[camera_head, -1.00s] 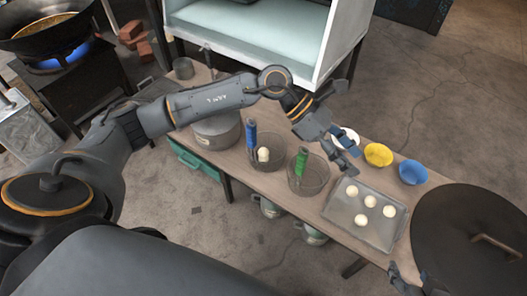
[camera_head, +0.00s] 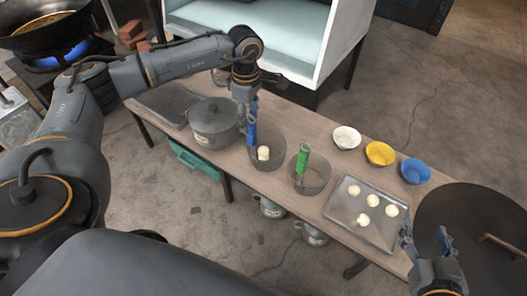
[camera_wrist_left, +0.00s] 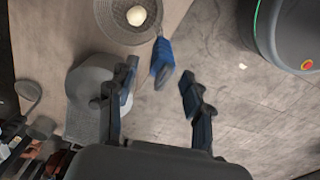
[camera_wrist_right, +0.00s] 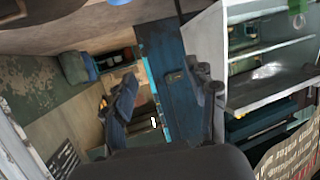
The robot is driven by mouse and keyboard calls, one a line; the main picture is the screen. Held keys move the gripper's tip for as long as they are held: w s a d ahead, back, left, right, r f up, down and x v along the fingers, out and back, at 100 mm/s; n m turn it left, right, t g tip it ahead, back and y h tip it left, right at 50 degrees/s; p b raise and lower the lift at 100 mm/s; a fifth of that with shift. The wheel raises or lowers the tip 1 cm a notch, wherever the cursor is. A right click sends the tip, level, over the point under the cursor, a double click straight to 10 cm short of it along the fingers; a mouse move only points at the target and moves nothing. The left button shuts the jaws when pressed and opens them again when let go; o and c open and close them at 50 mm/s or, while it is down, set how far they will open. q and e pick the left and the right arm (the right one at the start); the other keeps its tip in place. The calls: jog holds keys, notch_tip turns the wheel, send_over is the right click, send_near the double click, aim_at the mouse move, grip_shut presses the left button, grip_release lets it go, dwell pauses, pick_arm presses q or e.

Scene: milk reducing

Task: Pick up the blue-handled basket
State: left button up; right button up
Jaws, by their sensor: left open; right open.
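The blue-handled basket (camera_head: 268,158) is a round mesh basket on the table with a pale ball inside. Its blue handle (camera_head: 251,122) stands up at its back left edge. In the left wrist view the basket (camera_wrist_left: 110,22) is at the top and its blue handle (camera_wrist_left: 162,62) points down towards my gripper. My right gripper (camera_head: 425,245) is open and empty near the tray's front right.
A green-handled basket (camera_head: 313,178) stands to the right, and a lidded pot (camera_head: 213,125) close to the left. A metal tray (camera_head: 345,208) holds several pale balls. White (camera_head: 346,138), yellow (camera_head: 379,154) and blue (camera_head: 415,171) bowls stand behind it.

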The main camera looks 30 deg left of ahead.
aim_at(251, 132)
pick_arm(q)
jog(key=f, duration=0.1)
jog(key=f+b, duration=0.1)
jog(key=f, duration=0.3)
jog(key=shift+d+f+b, duration=0.15)
jog(key=shift+d+b, duration=0.1)
jog(key=shift+b, duration=0.15)
jog(key=shift+f, duration=0.2)
grip_shut()
pick_arm(e)
notch_tip(251, 132, up, 8)
jog(key=w+a+t+y, duration=0.1)
jog(key=w+t, duration=0.1)
jog(key=t, duration=0.3)
jog(key=shift+a+y, duration=0.3)
